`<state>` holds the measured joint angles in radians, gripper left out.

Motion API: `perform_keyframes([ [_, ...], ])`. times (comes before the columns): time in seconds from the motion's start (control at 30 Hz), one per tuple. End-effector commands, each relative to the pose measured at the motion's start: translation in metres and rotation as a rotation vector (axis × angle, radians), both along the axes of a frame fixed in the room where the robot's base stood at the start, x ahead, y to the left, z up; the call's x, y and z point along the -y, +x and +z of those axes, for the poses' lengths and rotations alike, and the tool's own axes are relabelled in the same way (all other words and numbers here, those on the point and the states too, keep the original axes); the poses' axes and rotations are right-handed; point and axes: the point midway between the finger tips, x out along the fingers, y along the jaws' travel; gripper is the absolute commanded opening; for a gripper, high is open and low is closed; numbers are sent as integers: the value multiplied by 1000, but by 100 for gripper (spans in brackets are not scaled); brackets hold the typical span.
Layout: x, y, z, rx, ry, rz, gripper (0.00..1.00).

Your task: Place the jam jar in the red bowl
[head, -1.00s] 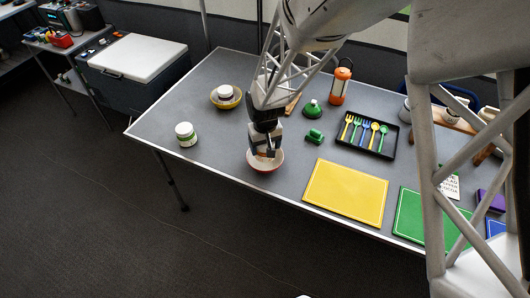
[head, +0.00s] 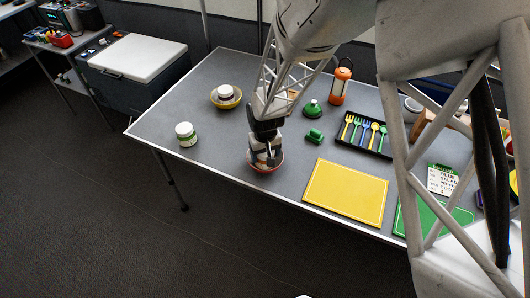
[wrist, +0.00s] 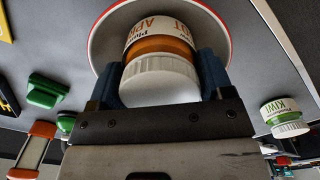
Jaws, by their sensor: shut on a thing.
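My gripper (wrist: 160,85) is shut on a jam jar (wrist: 160,75) with a white lid, an orange band and a partly readable apricot label. The red bowl (wrist: 100,48), pale inside with a red rim, lies around the jar in the wrist view. In the head view my gripper (head: 264,157) is right at the red bowl (head: 266,170), near the table's front edge, and hides much of its inside. I cannot tell whether the jar touches the bowl's bottom.
A kiwi jar (head: 186,134) stands at the left on the table. A yellow bowl (head: 238,102) holds another jar (head: 226,91). A green pot-like item (head: 312,108), an orange lantern (head: 341,86), a cutlery tray (head: 378,153) and a yellow board (head: 345,192) lie to the right.

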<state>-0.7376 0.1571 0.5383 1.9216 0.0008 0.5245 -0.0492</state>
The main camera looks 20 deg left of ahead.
Motion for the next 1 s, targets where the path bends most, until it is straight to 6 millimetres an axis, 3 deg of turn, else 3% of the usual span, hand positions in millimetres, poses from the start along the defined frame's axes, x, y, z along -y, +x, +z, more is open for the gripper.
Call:
perform_keyframes([
  [0.23, 0, 0, -5, 0, 0, 0, 37],
  [0.27, 0, 0, -5, 0, 0, 0, 77],
  [0.3, 0, 0, -5, 0, 0, 0, 83],
  [0.73, 0, 0, -2, 1, 1, 0, 84],
  [1.0, 0, 0, 21, 1, 1, 0, 84],
])
